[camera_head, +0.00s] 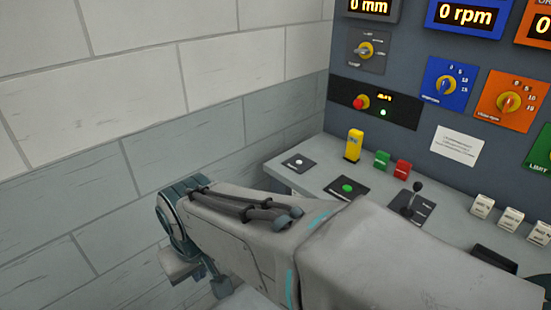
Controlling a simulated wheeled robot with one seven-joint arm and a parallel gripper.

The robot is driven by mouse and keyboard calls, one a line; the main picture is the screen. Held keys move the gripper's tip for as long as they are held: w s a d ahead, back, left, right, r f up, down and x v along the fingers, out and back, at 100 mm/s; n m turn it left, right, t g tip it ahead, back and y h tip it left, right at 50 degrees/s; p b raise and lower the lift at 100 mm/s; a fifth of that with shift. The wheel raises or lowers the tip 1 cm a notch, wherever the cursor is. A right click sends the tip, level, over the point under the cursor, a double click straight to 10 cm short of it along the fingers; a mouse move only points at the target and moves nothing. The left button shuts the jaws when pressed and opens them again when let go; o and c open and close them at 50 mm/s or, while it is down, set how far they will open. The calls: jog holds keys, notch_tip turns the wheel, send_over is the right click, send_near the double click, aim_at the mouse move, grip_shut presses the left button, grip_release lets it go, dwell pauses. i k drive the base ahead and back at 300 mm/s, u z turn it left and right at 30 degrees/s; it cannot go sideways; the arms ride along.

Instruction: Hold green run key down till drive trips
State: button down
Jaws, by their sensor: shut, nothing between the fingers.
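A green block-shaped key (381,160) stands on the grey console ledge, beside a red one (402,167). A round green button (347,188) sits on a black plate nearer to me. I cannot tell from labels which green one is the run key. Nothing of mine visibly touches either. My arm crosses the lower part of the view, in front of the console; its gripper is not visible. A black panel (373,117) on the upright face has a red knob, short amber text too small to read surely, and a lit green lamp (383,112).
Displays read 0 mm (369,7) and 0 rpm (466,16). Blue (447,85) and orange (509,101) dial plates sit below. A yellow block (353,145), a black lever (411,200) and white blocks (482,206) stand on the ledge. A block wall (140,80) closes the left.

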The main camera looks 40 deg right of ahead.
aim_at(347, 188)
jog(key=i, duration=1.1)
jog(key=z, duration=2.95)
